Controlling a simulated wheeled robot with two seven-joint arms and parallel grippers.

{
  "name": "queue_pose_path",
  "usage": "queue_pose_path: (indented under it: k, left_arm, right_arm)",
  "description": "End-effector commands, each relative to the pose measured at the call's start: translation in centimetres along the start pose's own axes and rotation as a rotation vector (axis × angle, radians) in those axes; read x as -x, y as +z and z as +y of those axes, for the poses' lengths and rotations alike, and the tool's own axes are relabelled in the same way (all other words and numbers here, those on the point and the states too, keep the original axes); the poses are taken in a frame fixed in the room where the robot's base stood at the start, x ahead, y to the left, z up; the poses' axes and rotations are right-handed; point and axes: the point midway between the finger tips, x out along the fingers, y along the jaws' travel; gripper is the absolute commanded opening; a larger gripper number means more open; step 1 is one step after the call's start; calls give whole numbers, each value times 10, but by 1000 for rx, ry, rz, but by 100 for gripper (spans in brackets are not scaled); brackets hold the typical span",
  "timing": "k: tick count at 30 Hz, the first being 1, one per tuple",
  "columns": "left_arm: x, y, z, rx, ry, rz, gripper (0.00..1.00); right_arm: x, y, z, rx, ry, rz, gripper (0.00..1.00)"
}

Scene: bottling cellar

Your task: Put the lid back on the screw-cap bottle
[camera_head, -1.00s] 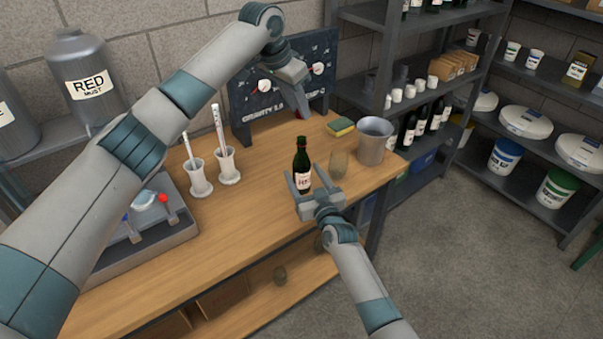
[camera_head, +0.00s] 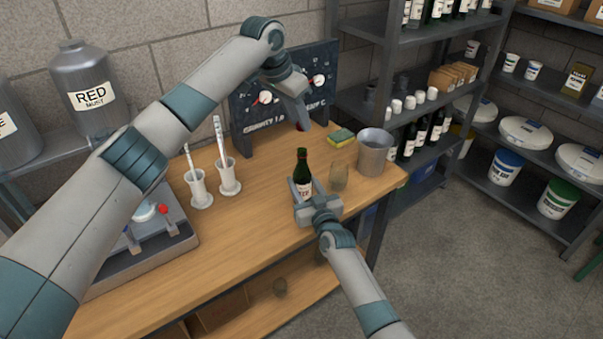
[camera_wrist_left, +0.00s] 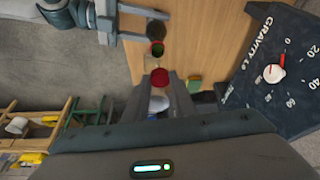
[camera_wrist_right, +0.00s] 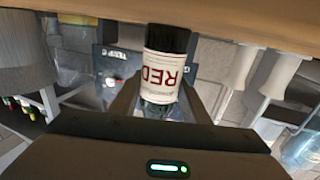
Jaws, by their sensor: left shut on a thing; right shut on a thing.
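The screw-cap bottle (camera_head: 302,172) is dark green with a white label and stands upright near the front edge of the workbench, its neck bare. My right gripper (camera_head: 305,190) is shut on its body; in the right wrist view the bottle (camera_wrist_right: 164,72) sits between the fingers, its label reading RED. My left gripper (camera_head: 301,122) is beyond and above the bottle, in front of the dark gauge board. It is shut on the red lid (camera_wrist_left: 160,77), held at the fingertips in the left wrist view. The lid is apart from the bottle.
A drinking glass (camera_head: 338,176) and a metal bucket (camera_head: 374,152) stand just right of the bottle, with a sponge (camera_head: 341,136) behind. The gauge board (camera_head: 262,115) stands at the back. Two white cylinders (camera_head: 228,178) stand left. Bare bench (camera_head: 245,215) lies left of the bottle.

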Motion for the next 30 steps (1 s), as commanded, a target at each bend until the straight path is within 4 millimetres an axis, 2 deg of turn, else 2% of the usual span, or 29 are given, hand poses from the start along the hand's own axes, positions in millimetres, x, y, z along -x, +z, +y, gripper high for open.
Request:
queue_pose_path:
  k: [12, 30]
  left_arm:
    - [-41, 18, 1, 1, 1, 2, 4]
    - [-43, 19, 0, 0, 0, 3, 4]
  right_arm:
    - [0, 0, 0, 0, 0, -1, 2]
    - [0, 1, 0, 0, 0, -1, 2]
